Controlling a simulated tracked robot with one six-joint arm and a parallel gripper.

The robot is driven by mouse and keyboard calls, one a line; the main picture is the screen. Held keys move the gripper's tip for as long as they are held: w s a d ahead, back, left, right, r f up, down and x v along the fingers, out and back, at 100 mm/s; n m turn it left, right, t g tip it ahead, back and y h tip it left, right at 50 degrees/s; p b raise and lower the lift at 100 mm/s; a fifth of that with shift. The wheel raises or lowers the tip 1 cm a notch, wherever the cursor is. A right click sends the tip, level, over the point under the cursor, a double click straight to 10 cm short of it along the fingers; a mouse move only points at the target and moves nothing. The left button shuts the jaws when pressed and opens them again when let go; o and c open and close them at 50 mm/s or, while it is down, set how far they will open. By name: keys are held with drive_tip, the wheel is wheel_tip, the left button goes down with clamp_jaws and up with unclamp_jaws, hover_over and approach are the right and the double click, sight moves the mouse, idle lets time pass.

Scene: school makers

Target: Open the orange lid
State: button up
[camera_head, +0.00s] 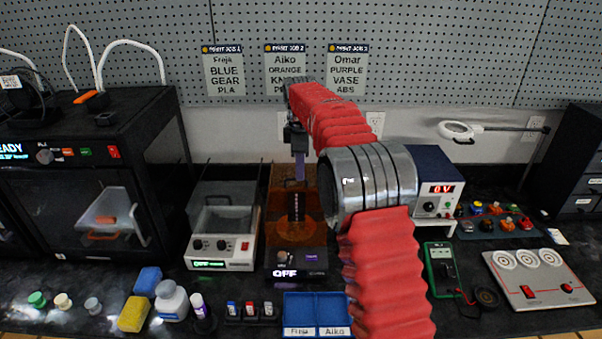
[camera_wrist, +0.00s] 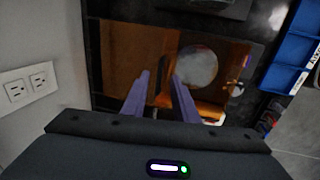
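The orange lid (camera_head: 277,215) is a see-through box-like cover on a black machine (camera_head: 300,262) in the middle of the bench. It looks closed in the head view, with a dark column and a round plate visible through it. In the wrist view orange panels of the lid (camera_wrist: 130,50) lie beyond my fingers. My gripper (camera_head: 300,180) is above the back part of the lid, pointing down. In the wrist view its two purple fingers (camera_wrist: 160,78) are apart with nothing between them. I cannot tell whether a finger touches the lid.
A grey machine with a clear cover (camera_head: 221,220) stands close on the left. A blue power supply (camera_head: 437,185) is on the right, behind my arm. A blue sorting tray (camera_head: 316,310) lies in front. The pegboard wall (camera_head: 420,60) is close behind.

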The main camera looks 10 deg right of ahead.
drive_tip(key=shift+w+f, duration=0.25)
drive_tip(key=shift+f, duration=1.05)
clamp_jaws()
idle(0.5)
